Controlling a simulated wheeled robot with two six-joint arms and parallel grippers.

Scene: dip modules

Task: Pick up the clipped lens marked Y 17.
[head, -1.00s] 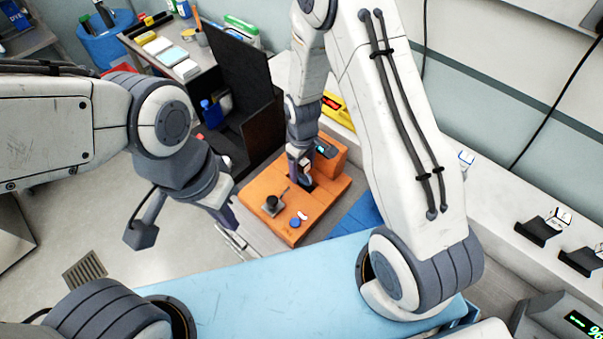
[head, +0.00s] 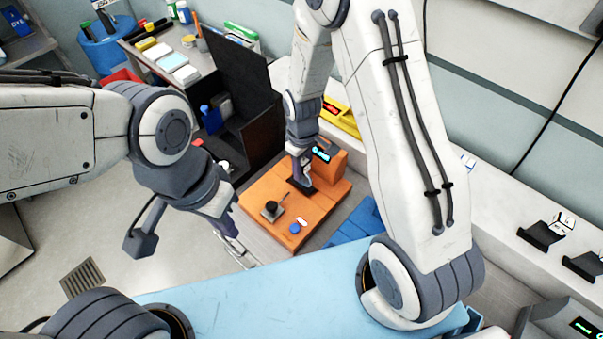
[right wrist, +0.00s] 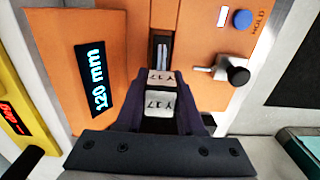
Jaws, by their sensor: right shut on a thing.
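The clipped lens marked Y 17 (right wrist: 160,103) is between the fingers of my right gripper (right wrist: 168,118) in the right wrist view. Two pale faces of its clip carry the mark, and the glass itself is not visible. My right gripper is shut on it, over the dark slot of an orange device (right wrist: 205,92). In the head view my right gripper (head: 303,178) is at this slot in the orange device (head: 262,188), and the lens is too small to make out. My left gripper (head: 236,246) hangs empty left of the device, its fingers apart.
The device has a display (right wrist: 90,78) reading 120 mm, a blue HOLD button (right wrist: 242,19) and a black knob (right wrist: 237,73). A yellow unit (head: 340,118) stands behind it. A black open box (head: 250,125) stands behind left. The light blue surface (head: 250,290) in front is clear.

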